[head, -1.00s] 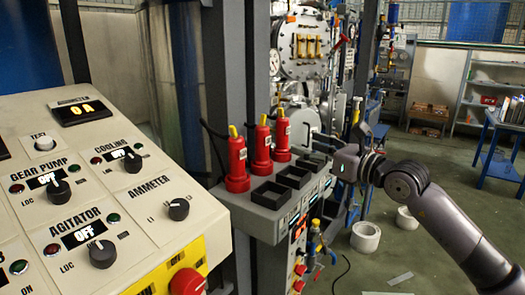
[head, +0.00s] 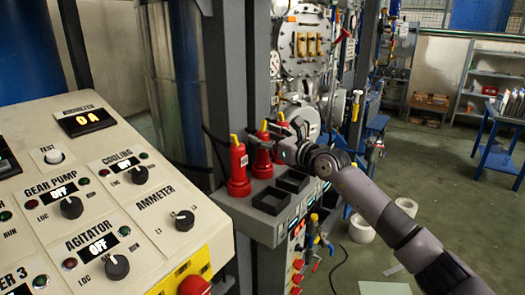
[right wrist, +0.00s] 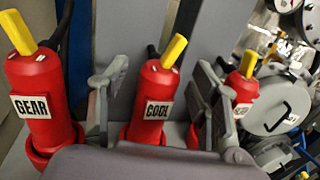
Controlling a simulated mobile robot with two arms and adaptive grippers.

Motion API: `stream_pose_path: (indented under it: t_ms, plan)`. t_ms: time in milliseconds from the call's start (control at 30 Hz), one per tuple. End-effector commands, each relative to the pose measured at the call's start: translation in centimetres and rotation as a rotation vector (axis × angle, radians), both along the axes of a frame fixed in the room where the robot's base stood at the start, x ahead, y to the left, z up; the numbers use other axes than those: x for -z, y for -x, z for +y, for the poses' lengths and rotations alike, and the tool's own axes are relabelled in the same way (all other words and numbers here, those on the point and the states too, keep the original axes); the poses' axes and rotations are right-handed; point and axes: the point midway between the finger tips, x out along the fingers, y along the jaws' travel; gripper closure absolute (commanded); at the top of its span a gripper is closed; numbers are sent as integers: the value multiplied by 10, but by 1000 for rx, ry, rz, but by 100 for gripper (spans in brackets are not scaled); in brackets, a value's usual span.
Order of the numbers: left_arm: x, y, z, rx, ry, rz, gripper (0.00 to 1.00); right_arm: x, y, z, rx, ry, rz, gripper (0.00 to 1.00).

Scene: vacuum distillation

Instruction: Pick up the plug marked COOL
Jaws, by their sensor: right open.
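The red plug marked COOL (right wrist: 152,95) stands upright in the right wrist view, with a yellow stem on top. It shows between the two fingers of my right gripper (right wrist: 160,100), which is open and holds nothing. I cannot tell whether either finger touches it. In the head view the COOL plug (head: 262,158) is the middle of three red plugs, partly hidden by my right gripper (head: 277,143), which reaches in from the right. My left gripper is not in view.
The red plug marked GEAR (right wrist: 38,100) stands to the left of COOL. A third red plug (right wrist: 240,95) stands to the right, its label partly hidden by a finger. Empty black sockets (head: 272,201) lie in front of the plugs. A control panel (head: 140,215) fills the lower left.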

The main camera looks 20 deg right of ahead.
Motion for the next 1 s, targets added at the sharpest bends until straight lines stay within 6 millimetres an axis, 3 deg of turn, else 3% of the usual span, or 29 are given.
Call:
stream_pose_path:
  t_ms: [133, 400, 1000]
  plan:
    - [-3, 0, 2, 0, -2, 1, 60, 0, -11, 5, 1, 0, -1, 43]
    - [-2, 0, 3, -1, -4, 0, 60, 1, -13, 6, 1, 0, 0, 44]
    - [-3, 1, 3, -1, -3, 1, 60, 1, -13, 6, 1, 0, 0, 84]
